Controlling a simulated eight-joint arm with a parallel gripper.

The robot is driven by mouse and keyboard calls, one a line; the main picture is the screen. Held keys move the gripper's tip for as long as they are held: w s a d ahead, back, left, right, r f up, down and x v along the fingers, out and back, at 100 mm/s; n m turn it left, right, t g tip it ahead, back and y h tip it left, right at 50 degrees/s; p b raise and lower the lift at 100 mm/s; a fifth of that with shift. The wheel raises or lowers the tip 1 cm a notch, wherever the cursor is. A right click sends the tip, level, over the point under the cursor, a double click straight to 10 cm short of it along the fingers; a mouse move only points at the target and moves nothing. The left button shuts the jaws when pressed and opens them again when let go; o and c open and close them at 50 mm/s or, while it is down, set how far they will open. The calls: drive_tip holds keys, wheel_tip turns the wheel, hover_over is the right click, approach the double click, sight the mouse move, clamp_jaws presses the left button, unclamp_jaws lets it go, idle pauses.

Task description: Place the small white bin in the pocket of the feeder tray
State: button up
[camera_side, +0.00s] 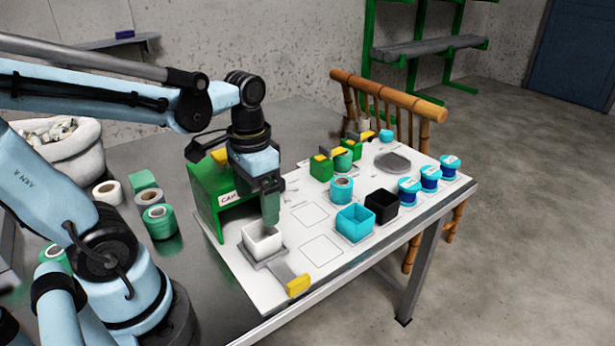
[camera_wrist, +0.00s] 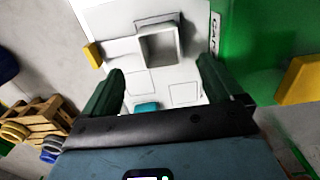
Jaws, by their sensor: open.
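The small white bin (camera_side: 263,241) stands upright at the front left of the white board, in front of the green box. It sits at the grey feeder tray (camera_side: 276,265), which has a yellow handle (camera_side: 298,285). I cannot tell whether its base is fully down in the pocket. My gripper (camera_side: 270,218) points down just above the bin, its tip overlapping the bin's back rim in the side view. In the wrist view, the open fingers (camera_wrist: 160,68) are apart with nothing between the tips, and the bin (camera_wrist: 158,45) shows empty beyond them. The tray (camera_wrist: 121,50) extends left from the bin.
A green box (camera_side: 212,195) with a label stands close behind the bin. A cyan bin (camera_side: 355,222), a black bin (camera_side: 382,205) and several blue spools (camera_side: 430,180) stand to the right. Outlined squares (camera_side: 321,249) on the board between are bare.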

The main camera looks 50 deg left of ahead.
drive_tip(key=w+d+r+t, duration=0.2)
drive_tip(key=w+d+t, duration=0.2)
drive_tip(key=t, duration=0.3)
drive_tip(key=shift+w+r, duration=0.25)
idle(0.8)
